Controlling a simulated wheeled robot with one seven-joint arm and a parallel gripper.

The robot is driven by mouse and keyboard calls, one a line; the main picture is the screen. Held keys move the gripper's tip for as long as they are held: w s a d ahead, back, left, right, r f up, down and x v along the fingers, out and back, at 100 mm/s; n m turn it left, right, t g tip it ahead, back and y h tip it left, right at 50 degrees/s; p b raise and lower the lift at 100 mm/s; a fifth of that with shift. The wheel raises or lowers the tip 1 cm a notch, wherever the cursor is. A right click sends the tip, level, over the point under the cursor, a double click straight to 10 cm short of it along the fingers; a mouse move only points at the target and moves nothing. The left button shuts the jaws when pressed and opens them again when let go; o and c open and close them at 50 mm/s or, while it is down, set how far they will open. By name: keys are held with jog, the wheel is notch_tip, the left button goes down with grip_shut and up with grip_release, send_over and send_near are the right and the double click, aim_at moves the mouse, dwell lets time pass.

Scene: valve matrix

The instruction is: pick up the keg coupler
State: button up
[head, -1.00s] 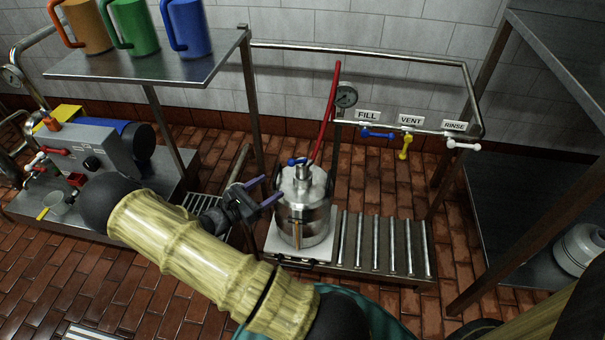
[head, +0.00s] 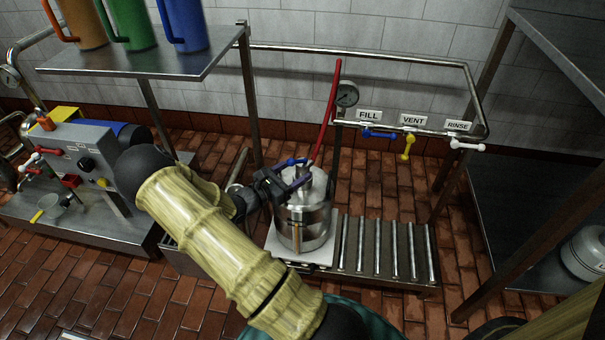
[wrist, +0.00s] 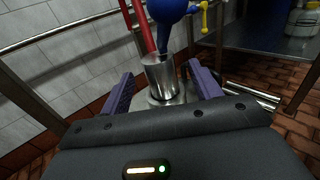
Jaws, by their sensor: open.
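The keg coupler (head: 303,172) is a small steel cylinder with a blue handle and a red hose, upright on top of the steel keg (head: 303,228). In the wrist view the coupler (wrist: 161,76) stands between the two purple fingers, and its blue ball-ended lever (wrist: 166,10) rises above. My gripper (head: 305,172) is open at the keg's top, with a finger on either side of the coupler. In the wrist view my gripper (wrist: 160,80) shows gaps beside the coupler. The far side of the coupler is hidden.
The red hose (head: 327,112) rises to the pipe frame with FILL, VENT and RINSE valves (head: 408,147). A roller conveyor (head: 387,250) lies right of the keg. A shelf with mugs (head: 150,62) is at upper left, and its post (head: 249,100) stands behind my gripper.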

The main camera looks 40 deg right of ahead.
aim_at(306, 163)
jog(key=d+b, duration=0.2)
jog(key=d, duration=0.2)
jog(key=shift+d+b, duration=0.2)
jog(key=shift+b, duration=0.1)
jog(key=shift+w+d+r, duration=0.1)
jog(key=shift+d, duration=0.25)
grip_shut()
notch_tip(306, 163, up, 10)
jog(key=p, duration=0.5)
dwell(0.4)
